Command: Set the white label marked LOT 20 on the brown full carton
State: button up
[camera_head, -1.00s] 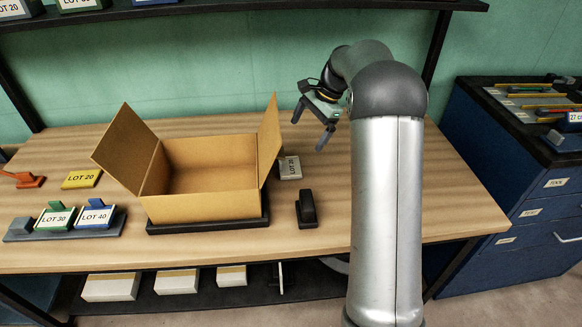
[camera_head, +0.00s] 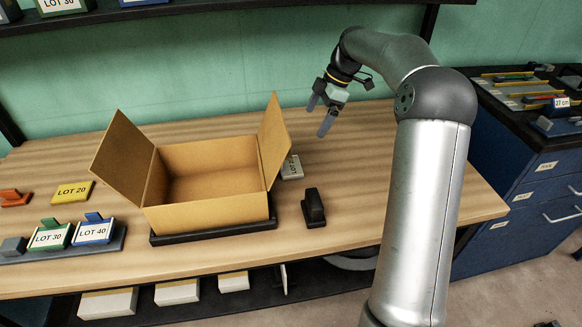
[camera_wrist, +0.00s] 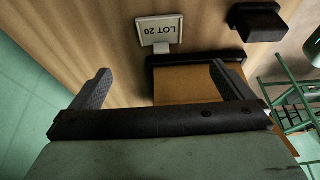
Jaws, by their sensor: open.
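The white label marked LOT 20 (camera_head: 291,168) lies on the table just right of the carton, partly hidden by its right flap. It shows fully in the wrist view (camera_wrist: 155,32), with a grey grip tab. The brown carton (camera_head: 205,211) stands open on a black base, flaps spread; no separate contents show in it. My gripper (camera_head: 320,114) is open and empty, above the table behind and right of the label. In the wrist view its two fingers (camera_wrist: 164,86) are wide apart, with the carton's edge (camera_wrist: 185,88) behind them and the label beyond.
A black block (camera_head: 313,208) stands right of the carton. A yellow LOT 20 label (camera_head: 72,192) lies at left, above a grey rack with green LOT 30 (camera_head: 50,236) and blue LOT 40 (camera_head: 94,231) labels. An orange piece (camera_head: 13,197) is at the far left. The table's right rear is clear.

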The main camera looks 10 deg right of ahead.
jog(key=p, duration=0.1)
send_near(290, 167)
jog(key=shift+x, duration=1.1)
jog(key=p+x, duration=0.1)
jog(key=x, duration=0.3)
jog(key=shift+w+a+p, duration=0.15)
jog(key=shift+p, duration=0.15)
jog(key=shift+a+f, duration=0.15)
jog(key=shift+f, duration=0.5)
jog(key=c, duration=0.9)
jog(key=shift+c, duration=0.2)
